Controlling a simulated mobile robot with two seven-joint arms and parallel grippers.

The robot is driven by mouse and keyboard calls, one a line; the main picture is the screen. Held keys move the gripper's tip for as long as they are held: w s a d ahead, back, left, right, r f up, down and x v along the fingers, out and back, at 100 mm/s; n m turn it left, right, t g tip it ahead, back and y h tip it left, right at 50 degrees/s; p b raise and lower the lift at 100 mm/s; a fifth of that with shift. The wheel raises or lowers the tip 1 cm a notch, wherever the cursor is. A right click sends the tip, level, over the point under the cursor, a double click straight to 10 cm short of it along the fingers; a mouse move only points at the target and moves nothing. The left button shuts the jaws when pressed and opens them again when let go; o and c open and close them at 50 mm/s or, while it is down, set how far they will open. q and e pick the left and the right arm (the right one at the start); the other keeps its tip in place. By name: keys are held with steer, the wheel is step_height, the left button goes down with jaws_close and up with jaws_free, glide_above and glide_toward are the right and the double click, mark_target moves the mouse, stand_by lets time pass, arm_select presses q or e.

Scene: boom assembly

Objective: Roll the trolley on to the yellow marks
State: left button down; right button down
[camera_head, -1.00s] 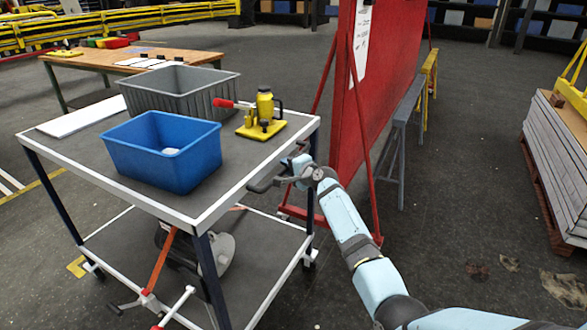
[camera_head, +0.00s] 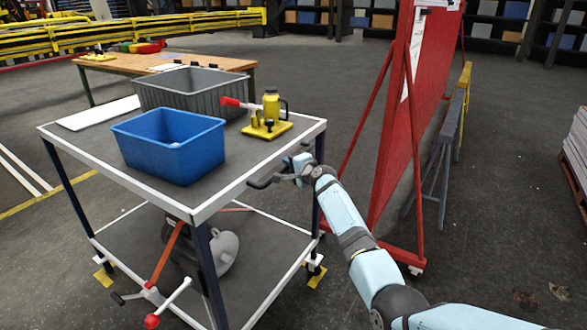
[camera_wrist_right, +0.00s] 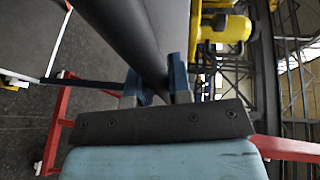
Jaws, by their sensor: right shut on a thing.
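The trolley (camera_head: 203,212) has a dark grey top, white edges and dark blue legs. A yellow mark (camera_head: 98,277) lies on the floor at its left castor. Another yellow mark (camera_head: 319,282) lies at its right castor (camera_head: 314,264). Both castors appear on or right beside their marks; the front castors are out of view. My right gripper (camera_head: 293,170) is at the trolley's right side, shut on its dark handle (camera_head: 262,183). The right wrist view shows the handle tube (camera_wrist_right: 148,40) between the fingers (camera_wrist_right: 158,88). My left gripper is not in view.
The trolley carries a blue bin (camera_head: 185,158), a grey crate (camera_head: 193,78) and a yellow jack (camera_head: 270,112). Below is a grey object (camera_head: 224,250) with an orange strap. A red board on a stand (camera_head: 402,130) is close on the right. A wooden bench (camera_head: 120,68) stands behind.

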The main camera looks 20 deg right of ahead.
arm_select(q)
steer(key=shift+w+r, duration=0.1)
arm_select(e)
steer(key=shift+w+a, duration=0.15)
steer(key=shift+a, duration=0.1)
steer(key=c, duration=1.1)
jaws_free()
steer(key=shift+o, duration=0.2)
arm_select(q)
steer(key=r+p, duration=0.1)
steer(key=p, duration=0.2)
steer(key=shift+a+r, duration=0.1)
arm_select(e)
steer(key=v, duration=1.4)
